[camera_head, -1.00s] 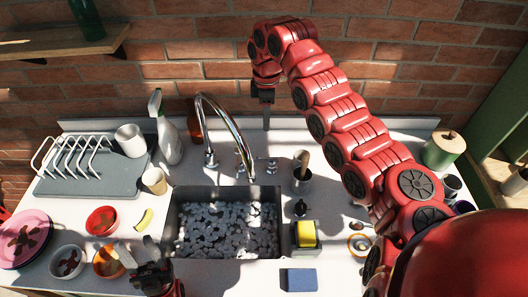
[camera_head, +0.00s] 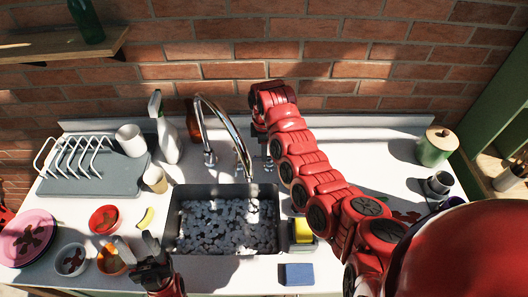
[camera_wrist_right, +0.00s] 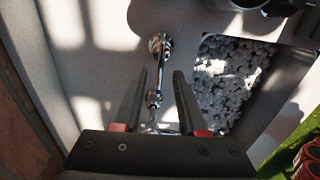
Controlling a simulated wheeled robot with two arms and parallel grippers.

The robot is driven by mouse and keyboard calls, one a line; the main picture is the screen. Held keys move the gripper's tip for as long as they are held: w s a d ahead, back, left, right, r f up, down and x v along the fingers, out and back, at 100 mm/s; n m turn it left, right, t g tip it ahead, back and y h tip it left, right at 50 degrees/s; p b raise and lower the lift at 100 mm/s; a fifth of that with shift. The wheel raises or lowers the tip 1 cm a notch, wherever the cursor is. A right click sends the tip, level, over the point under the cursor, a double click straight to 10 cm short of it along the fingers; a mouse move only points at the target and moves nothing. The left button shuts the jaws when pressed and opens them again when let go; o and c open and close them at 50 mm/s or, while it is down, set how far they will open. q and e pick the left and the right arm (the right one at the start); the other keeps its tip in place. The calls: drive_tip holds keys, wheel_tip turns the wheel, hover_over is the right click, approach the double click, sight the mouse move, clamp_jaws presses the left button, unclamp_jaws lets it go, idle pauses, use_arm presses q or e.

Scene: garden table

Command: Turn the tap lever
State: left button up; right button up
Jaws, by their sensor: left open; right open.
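The chrome tap (camera_head: 216,108) arches over the sink. A small chrome lever fitting (camera_head: 268,162) stands on the counter to its right. In the right wrist view, a chrome stem with a round base (camera_wrist_right: 160,44) runs between the fingers of my right gripper (camera_wrist_right: 159,78). The fingers are open on either side of it, and I cannot tell whether they touch it. In the head view my right gripper (camera_head: 259,142) is mostly hidden by its own arm, just above the lever. My left gripper (camera_head: 137,245) is open, low at the left, near the orange bowl.
The sink (camera_head: 176,215) holds many grey pebble-like pieces. A spray bottle (camera_head: 166,135) and white cup (camera_head: 131,140) stand left of the tap. A yellow sponge (camera_head: 303,230) and blue sponge (camera_head: 297,274) are right of the sink. A brick wall (camera_head: 350,60) rises behind.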

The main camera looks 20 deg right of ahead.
drive_tip(key=shift+f, duration=1.2)
clamp_jaws()
